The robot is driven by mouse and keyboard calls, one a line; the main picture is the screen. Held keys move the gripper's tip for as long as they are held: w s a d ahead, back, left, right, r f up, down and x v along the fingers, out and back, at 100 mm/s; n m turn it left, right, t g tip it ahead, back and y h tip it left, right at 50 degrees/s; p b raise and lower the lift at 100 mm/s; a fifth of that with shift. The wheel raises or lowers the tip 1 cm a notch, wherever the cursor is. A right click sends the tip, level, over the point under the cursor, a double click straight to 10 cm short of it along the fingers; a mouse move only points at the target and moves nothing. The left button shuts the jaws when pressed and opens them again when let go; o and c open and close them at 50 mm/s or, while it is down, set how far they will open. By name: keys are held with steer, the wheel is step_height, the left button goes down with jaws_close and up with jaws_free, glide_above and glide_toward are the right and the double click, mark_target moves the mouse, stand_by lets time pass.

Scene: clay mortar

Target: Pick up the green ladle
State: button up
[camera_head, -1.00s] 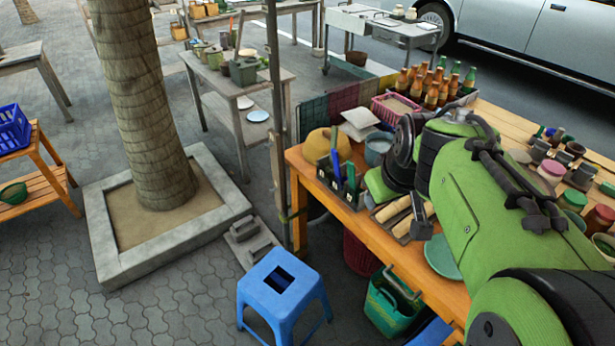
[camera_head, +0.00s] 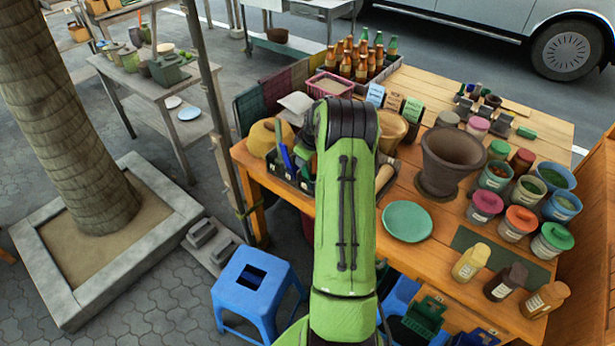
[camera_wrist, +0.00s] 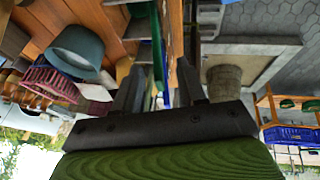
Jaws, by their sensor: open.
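A long, thin green thing (camera_wrist: 157,48), likely the green ladle's handle, shows in the wrist view between the tips of my gripper (camera_wrist: 160,70), beside a blue strip. Its bowl end cannot be made out. My gripper is open, with the two dark fingers apart and nothing clearly held. In the head view my green arm hides the gripper. It reaches over the table (camera_head: 465,229) to a dark caddy (camera_head: 291,181) at the table's left end, where a blue handle (camera_head: 286,158) stands up. The ladle is not clearly seen in the head view.
A brown mortar (camera_head: 447,160) and a green plate (camera_head: 407,221) lie to the right. A blue stool (camera_head: 250,291) stands on the floor by the table. A pole (camera_head: 213,110) rises left of the table.

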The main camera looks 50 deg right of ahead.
steer(key=x, duration=0.5)
steer(key=shift+w+d+f+p, duration=0.1)
steer(key=shift+d+f+p, duration=0.15)
steer(key=shift+d+p, duration=0.1)
steer(key=shift+a+r, duration=0.1)
steer(key=shift+a, duration=0.05)
steer(key=shift+c, duration=0.3)
jaws_close()
